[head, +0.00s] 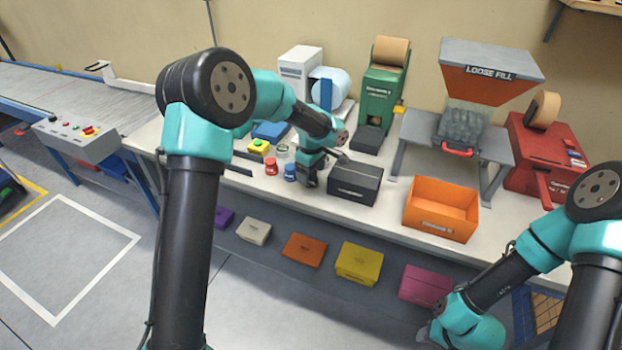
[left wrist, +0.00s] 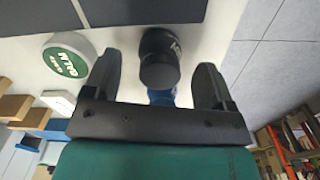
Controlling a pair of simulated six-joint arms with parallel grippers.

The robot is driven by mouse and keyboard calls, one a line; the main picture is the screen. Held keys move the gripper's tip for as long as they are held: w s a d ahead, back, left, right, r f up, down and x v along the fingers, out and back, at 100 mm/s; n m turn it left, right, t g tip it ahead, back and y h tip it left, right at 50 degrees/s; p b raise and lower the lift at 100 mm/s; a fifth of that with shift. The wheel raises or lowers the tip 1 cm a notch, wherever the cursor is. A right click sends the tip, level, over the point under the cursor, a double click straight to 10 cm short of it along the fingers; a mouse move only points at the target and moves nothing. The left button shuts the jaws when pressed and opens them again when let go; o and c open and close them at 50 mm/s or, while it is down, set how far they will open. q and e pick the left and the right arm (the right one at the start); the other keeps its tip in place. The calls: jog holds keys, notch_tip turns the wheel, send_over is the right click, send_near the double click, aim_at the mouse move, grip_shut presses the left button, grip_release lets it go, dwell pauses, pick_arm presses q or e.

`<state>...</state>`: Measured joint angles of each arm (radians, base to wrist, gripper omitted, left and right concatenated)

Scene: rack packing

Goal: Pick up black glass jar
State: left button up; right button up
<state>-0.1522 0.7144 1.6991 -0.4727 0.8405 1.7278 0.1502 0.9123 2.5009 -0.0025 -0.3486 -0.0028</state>
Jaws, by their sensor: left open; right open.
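The black glass jar (left wrist: 159,62), a round dark jar with pale lettering on its side, shows in the left wrist view between the two fingers of my left gripper (left wrist: 157,68). The fingers are open, with a gap visible on each side of the jar. In the head view my left gripper (head: 309,178) is low over the bench, just left of a black box, and I cannot make out the black jar there. My right gripper (head: 426,334) is only partly seen at the bottom of the head view, low and away from the bench, open.
A blue jar (head: 290,173), a red jar (head: 271,166) and a green-and-white jar (head: 282,150) stand left of my left gripper. The black box (head: 355,184) is close on its right. An orange bin (head: 441,213) stands further right. Bench space between box and bin is clear.

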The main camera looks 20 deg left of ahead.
pick_arm(q)
jog(key=shift+f, duration=1.3)
jog(key=shift+c, duration=0.3)
jog(key=c, duration=1)
jog(key=shift+r, duration=1.8)
jog(key=s+d, duration=0.2)
jog(key=s, duration=0.5)
jog(key=s+d+r, duration=0.1)
jog(key=s+d, duration=0.2)
jog(key=s, duration=0.5)
jog(key=shift+s+r, duration=0.15)
jog(key=shift+r, duration=0.05)
